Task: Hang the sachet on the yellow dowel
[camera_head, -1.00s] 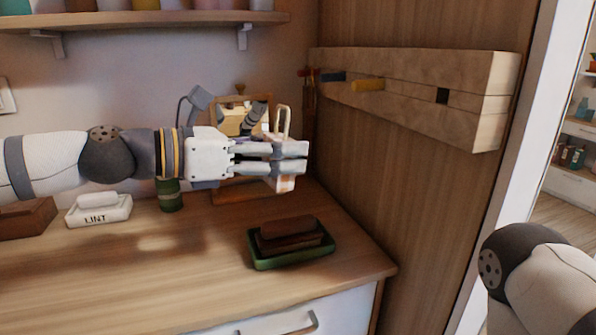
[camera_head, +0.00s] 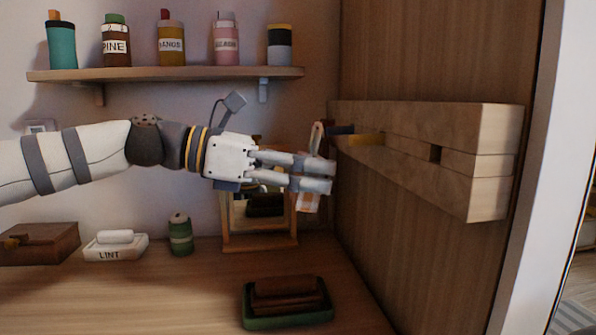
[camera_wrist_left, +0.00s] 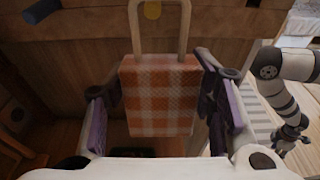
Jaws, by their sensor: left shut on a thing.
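My left gripper (camera_head: 316,175) is shut on the sachet (camera_head: 309,201), just left of the peg board in the head view. The sachet is orange-and-white checked in the left wrist view (camera_wrist_left: 158,95), hanging upright between the fingers. Its pale loop (camera_head: 316,138) stands up above the fingers. The yellow dowel (camera_head: 364,139) sticks out of the board, to the right of the loop and apart from it in the head view. In the left wrist view the yellow dowel's round end (camera_wrist_left: 152,9) shows inside the loop's outline. My right gripper (camera_wrist_left: 291,136) is small in the left wrist view.
The wooden peg board (camera_head: 490,190) also holds a dark blue dowel (camera_head: 341,130) and a dark square hole. A small mirror (camera_head: 260,243), a green dish (camera_head: 290,322) and a lint box (camera_head: 115,251) stand on the counter below. A bottle shelf (camera_head: 170,75) is above.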

